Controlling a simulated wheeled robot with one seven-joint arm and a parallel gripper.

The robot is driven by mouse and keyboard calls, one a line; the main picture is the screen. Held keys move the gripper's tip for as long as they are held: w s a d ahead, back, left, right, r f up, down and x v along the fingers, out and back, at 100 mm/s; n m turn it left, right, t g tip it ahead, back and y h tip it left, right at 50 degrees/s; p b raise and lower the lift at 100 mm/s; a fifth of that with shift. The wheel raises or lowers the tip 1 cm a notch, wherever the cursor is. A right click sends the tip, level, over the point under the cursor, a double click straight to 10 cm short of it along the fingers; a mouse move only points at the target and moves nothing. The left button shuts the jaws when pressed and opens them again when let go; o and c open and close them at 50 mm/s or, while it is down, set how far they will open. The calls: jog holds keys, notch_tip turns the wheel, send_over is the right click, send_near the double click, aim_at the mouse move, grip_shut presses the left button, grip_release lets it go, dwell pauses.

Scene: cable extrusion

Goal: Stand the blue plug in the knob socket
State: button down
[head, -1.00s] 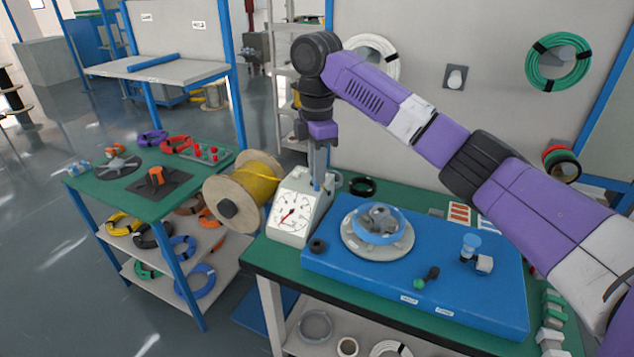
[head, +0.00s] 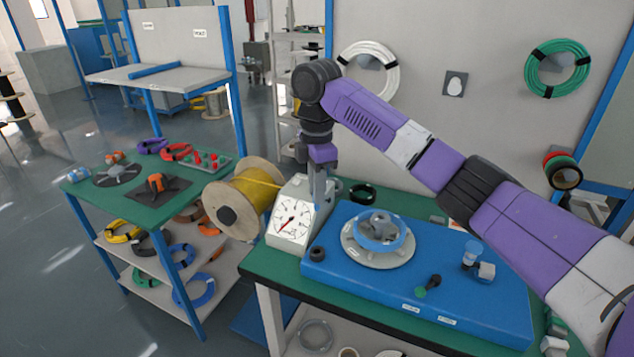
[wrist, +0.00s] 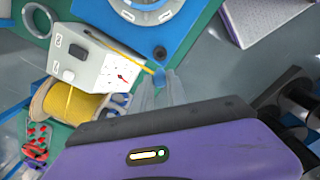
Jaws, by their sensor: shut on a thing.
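My gripper (head: 317,198) points down behind the top right of the white gauge box. In the head view the plug is hard to make out. A small black round socket (head: 317,253) sits at the left end of the blue panel (head: 420,296); I take it as the knob socket. It also shows in the wrist view (wrist: 160,52), close beyond the plug in the picture. The plug is apart from it.
The gauge box (head: 291,222) stands right beside my gripper, with a yellow cable spool (head: 228,212) left of it.

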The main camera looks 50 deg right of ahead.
jog(key=shift+f+b, duration=0.4)
jog(key=shift+f, duration=1.5)
jog(key=s+d+p, duration=0.1)
jog(key=s+d, duration=0.3)
jog(key=d, duration=0.4)
jog(key=s+d+p, duration=0.2)
jog(key=s+d, duration=0.2)
jog(key=d, duration=0.4)
jog(key=shift+s, duration=0.3)
jog(key=shift+f, duration=0.15)
jog(key=shift+f+b, duration=0.45)
jog(key=shift+f, duration=1.4)
jog(key=shift+f, duration=0.4)
jog(key=c, duration=1.2)
grip_release()
jog(key=shift+c, duration=0.2)
